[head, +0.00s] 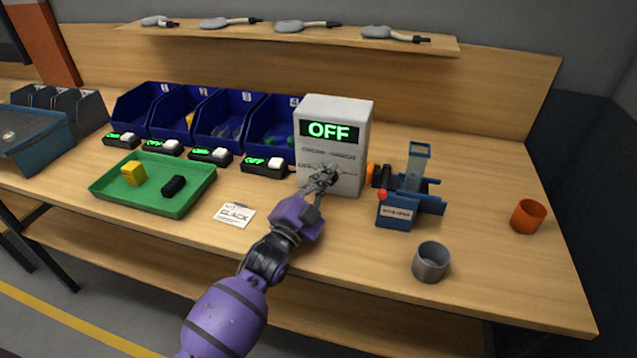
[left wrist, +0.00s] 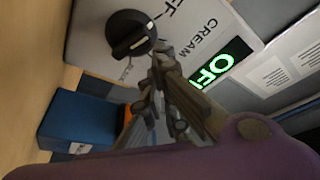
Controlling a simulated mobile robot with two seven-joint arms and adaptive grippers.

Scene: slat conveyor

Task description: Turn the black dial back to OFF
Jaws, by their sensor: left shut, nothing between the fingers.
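The black dial (left wrist: 131,34) sits on the front of a light grey box; the left wrist view shows it with a pale pointer mark, beside the printed word CREAM. In the head view my gripper and arm hide the dial. The box (head: 336,106) stands upright on the bench, and its green display (head: 329,130) reads OFF. The display also shows partly in the left wrist view (left wrist: 222,62). My left gripper (head: 326,177) is shut and empty in front of the box's lower face. In the left wrist view its fingertips (left wrist: 160,52) are close beside the dial; contact is unclear.
A blue device (head: 397,212) with a red button stands right of the box. A grey cup (head: 431,262) and an orange cup (head: 528,217) are further right. A green tray (head: 117,202) with two blocks, small switch units and blue bins (head: 216,126) lie left.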

